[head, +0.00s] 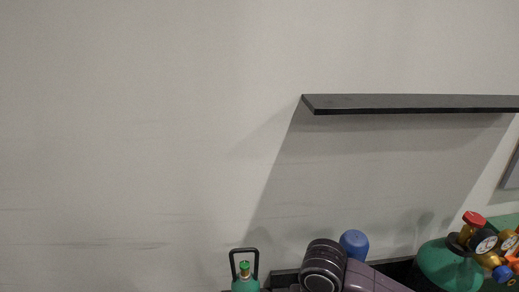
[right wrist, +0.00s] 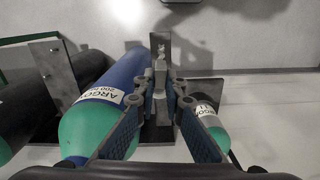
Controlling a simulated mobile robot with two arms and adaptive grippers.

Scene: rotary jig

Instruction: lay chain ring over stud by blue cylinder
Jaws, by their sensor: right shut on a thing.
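In the right wrist view a cylinder with a blue body (right wrist: 128,69) and a green shoulder labelled ARGON lies left of my right gripper (right wrist: 168,82). In the head view the cylinder's blue end (head: 354,242) shows behind my right arm. My right gripper's blue-padded fingers are closed together on small grey metal links, which look like the chain (right wrist: 160,62). The links lie in front of an upright dark metal plate (right wrist: 163,40) beside the blue cylinder. I cannot make out the stud or whether the ring touches it. The left gripper is not in view.
A small green cylinder (right wrist: 210,116) is close on the right of the fingers. A dark cylinder (right wrist: 25,115) and a metal bracket (right wrist: 52,70) stand at left. The head view shows a handled green bottle (head: 245,282), a gauged green cylinder (head: 448,265) and a black wall shelf (head: 410,104).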

